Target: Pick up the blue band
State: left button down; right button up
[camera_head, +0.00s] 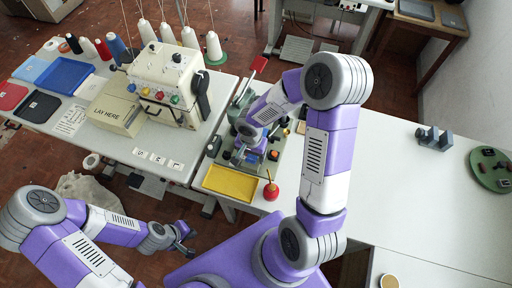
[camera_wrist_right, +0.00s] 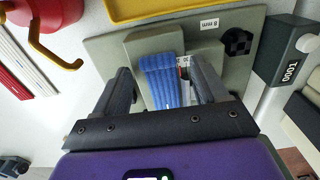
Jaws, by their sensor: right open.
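The blue band (camera_wrist_right: 162,80) is a ribbed, folded blue strip in the right wrist view. It lies on a grey-green block (camera_wrist_right: 172,48) on a larger plate. My right gripper (camera_wrist_right: 160,88) is open, with one dark finger on each side of the band; whether they touch it I cannot tell. In the head view my right gripper (camera_head: 247,157) points down over the small station, and I cannot make out the band under it. My left gripper (camera_head: 183,238) hangs in front of the left table, apart from everything; its jaw opening is unclear.
A yellow tray (camera_head: 230,183) and a red oiler (camera_head: 270,189) stand close to my right gripper. The buttonhole machine (camera_head: 165,85) stands left. The right table (camera_head: 400,190) is mostly clear.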

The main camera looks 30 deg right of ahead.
jog(key=shift+r, duration=0.1)
jog(key=c, duration=1.2)
